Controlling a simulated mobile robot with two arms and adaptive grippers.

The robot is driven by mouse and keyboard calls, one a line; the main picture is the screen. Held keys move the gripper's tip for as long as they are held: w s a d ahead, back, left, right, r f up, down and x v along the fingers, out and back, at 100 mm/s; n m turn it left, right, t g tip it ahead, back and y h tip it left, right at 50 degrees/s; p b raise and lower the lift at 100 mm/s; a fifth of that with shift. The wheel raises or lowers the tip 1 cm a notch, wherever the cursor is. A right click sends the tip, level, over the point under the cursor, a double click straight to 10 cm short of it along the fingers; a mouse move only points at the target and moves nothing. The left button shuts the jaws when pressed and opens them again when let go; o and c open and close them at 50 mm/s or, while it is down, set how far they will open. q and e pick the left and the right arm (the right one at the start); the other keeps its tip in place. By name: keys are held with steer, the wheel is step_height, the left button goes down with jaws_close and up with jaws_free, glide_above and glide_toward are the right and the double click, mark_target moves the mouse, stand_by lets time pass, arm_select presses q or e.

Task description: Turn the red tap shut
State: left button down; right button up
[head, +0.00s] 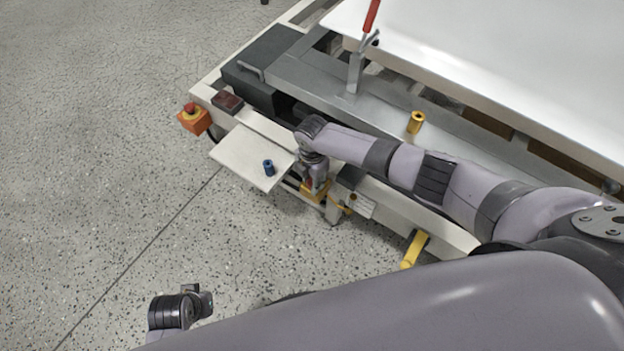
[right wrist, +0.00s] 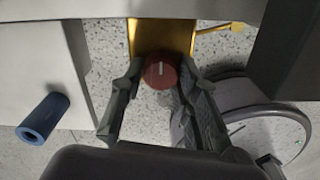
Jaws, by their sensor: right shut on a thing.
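The red tap (right wrist: 160,72) is a round dark red knob with a short pale mark on its top, seen from above in the right wrist view. It sits at a yellow-brass bracket (right wrist: 150,35). My right gripper (right wrist: 157,82) is shut on it, one finger on each side. In the head view, my right gripper (head: 314,182) points down at the bench's front edge, and its wrist mostly hides the tap. Part of my left arm's end (head: 190,303) shows low at the left over the floor; its fingers cannot be made out.
A pale side shelf (head: 237,157) carries a blue cylinder (head: 268,167). An orange box with a red button (head: 194,118) is at the bench's left corner. A yellow cylinder (head: 416,122) and a red-handled clamp (head: 356,70) stand behind my arm. A yellow lever (head: 414,249) hangs in front.

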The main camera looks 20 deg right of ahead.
steer(key=o, duration=1.2)
steer(key=shift+c, duration=0.2)
step_height(320, 180, up, 12)
steer(key=shift+f, duration=0.1)
